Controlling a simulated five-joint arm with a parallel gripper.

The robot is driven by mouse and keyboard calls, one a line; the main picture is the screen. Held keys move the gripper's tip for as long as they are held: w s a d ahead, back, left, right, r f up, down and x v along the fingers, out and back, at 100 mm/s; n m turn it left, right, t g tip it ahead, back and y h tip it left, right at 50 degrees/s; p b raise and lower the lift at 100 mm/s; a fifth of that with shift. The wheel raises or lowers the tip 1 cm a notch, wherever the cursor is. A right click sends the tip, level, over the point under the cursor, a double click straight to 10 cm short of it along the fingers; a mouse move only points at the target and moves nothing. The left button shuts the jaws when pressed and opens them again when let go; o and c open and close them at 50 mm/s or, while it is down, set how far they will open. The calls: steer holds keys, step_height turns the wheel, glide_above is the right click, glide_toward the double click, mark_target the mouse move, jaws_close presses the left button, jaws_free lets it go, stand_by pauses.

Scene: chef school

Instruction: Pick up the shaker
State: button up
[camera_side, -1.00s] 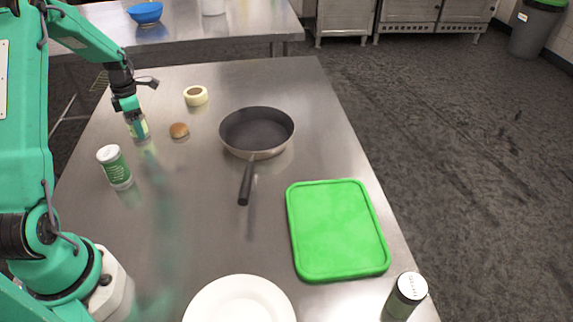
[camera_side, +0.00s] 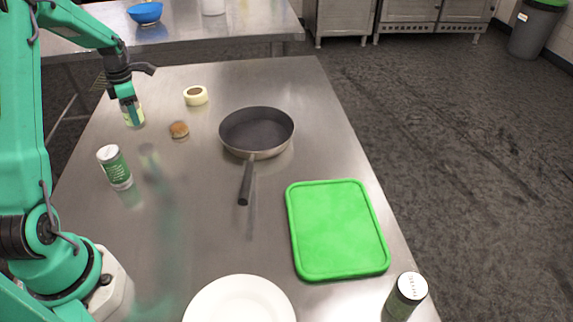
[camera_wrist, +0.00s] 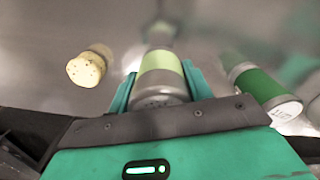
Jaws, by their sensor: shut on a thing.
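My gripper (camera_side: 131,112) is at the far left of the table in the side view. It is shut on a shaker (camera_side: 138,117) with a pale yellow-green label, held upright or nearly so above the steel table. In the wrist view the same shaker (camera_wrist: 162,70) sits between the two green fingers, its grey end toward the camera. A second shaker (camera_side: 115,168), with a green label and white top, stands nearer on the left; it also shows in the wrist view (camera_wrist: 260,84). A third shaker (camera_side: 406,296), dark-labelled, stands at the front right corner.
A small brown bun (camera_side: 179,130) lies right of the held shaker. A frying pan (camera_side: 257,128), a green cutting board (camera_side: 338,230) and a white plate (camera_side: 240,302) lie farther right and nearer.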

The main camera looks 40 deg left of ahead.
steer(key=w+d+r, duration=0.2)
steer(key=d+r, duration=0.5)
steer(key=d, duration=0.4)
steer(key=shift+d, duration=0.25)
steer(key=shift+w, duration=0.1)
